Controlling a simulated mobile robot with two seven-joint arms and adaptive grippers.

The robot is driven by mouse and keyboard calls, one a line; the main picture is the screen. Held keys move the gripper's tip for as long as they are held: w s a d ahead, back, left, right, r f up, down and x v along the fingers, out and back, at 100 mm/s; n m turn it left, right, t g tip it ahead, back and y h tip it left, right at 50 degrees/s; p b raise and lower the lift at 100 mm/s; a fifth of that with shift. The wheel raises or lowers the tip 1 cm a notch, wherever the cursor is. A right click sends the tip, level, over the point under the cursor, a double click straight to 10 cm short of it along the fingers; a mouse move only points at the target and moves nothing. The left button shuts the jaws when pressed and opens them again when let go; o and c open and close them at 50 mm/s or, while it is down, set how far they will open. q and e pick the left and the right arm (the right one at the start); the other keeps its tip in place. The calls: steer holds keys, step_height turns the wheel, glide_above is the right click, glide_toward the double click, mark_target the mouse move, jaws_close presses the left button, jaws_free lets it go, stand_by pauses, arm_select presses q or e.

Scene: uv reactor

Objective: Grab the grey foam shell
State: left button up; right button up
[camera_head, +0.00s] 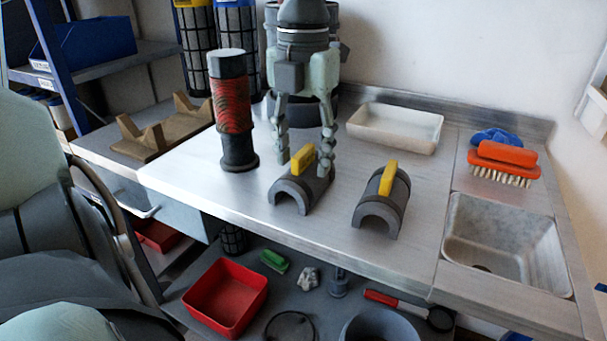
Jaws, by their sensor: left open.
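Two grey half-round foam shells with yellow handles stand arch-up on the metal worktop. The left grey foam shell (292,194) is near the worktop's middle, and the right grey foam shell (380,205) is to its right. My left gripper (305,162) points down at the left shell. Its fingers are open, one on each side of the yellow handle (302,158). I cannot tell whether they touch it. My right gripper is not in view.
A dark cylinder with a red-brown middle (233,108) stands left of the gripper. A white tray (395,128) is behind the shells. An orange brush (505,155) and a sink (500,235) are at right. A red bin (226,297) is below. The worktop front is clear.

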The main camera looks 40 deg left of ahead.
arm_select(q)
jaws_close()
steer(key=shift+r, duration=0.1)
